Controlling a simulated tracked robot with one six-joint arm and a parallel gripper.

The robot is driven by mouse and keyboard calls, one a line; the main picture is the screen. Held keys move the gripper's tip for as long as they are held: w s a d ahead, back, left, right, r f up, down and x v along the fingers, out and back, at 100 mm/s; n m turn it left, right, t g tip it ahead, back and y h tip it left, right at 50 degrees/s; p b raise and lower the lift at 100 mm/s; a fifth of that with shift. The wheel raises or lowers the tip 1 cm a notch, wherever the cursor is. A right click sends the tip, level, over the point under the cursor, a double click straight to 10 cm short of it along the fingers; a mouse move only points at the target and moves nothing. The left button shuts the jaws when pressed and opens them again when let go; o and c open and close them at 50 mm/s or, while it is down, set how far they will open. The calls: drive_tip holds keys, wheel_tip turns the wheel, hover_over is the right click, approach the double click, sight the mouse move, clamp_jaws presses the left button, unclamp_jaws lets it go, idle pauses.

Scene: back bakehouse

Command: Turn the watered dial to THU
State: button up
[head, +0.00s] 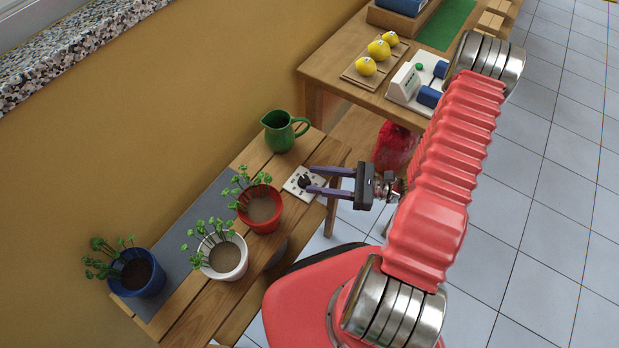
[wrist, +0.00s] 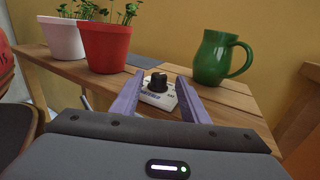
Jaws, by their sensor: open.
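The watered dial is a black knob (wrist: 157,82) on a white plate (head: 294,184) with small dark lettering, on the slatted wooden bench. In the wrist view the plate also shows (wrist: 150,98) under the knob. The lettering is too small to read, so the dial's setting cannot be told. My gripper (head: 308,180) is open, its two purple fingers reaching toward the dial. In the wrist view the fingers (wrist: 157,92) stand either side of the knob with gaps; I cannot tell whether the tips are level with it.
A green jug (head: 283,131) stands behind the dial. A red pot (head: 262,210) with seedlings stands close to its left; a white pot (head: 226,260) and blue pot (head: 139,274) stand further along. Another table (head: 345,58) holds yellow items (head: 379,50) and a white device (head: 404,84).

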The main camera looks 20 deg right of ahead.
drive_tip(key=v, duration=0.9)
drive_tip(key=shift+d, duration=0.2)
idle(0.3)
